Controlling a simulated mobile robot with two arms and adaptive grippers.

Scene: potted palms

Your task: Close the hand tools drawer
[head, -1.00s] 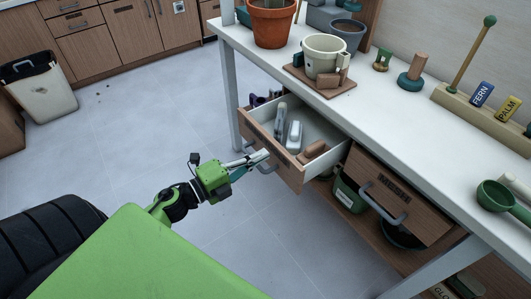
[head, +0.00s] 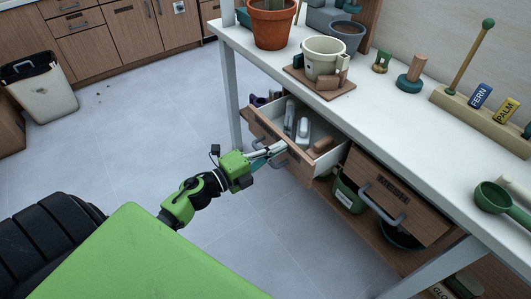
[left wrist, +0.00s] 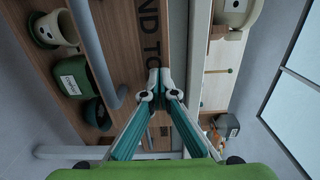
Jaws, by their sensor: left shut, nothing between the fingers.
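The hand tools drawer (head: 300,166) is a wooden-fronted drawer under the white bench, partly pulled out. Several tools lie in its pale interior in the head view. In the left wrist view its front (left wrist: 128,45) fills the middle, with part of its lettering "ND TO" visible. My left gripper (head: 278,150) is shut and empty, with its fingertips at the drawer front beside the grey handle. In the left wrist view the closed fingertips (left wrist: 155,84) are at the front, but contact is hard to tell. My right gripper is not in view.
The closed "MESH" drawer (head: 392,190) is to the right. A green container (head: 347,194) sits on the lower shelf. The white bench top (head: 400,112) holds a terracotta pot (head: 271,27) and a cream pot (head: 322,58).

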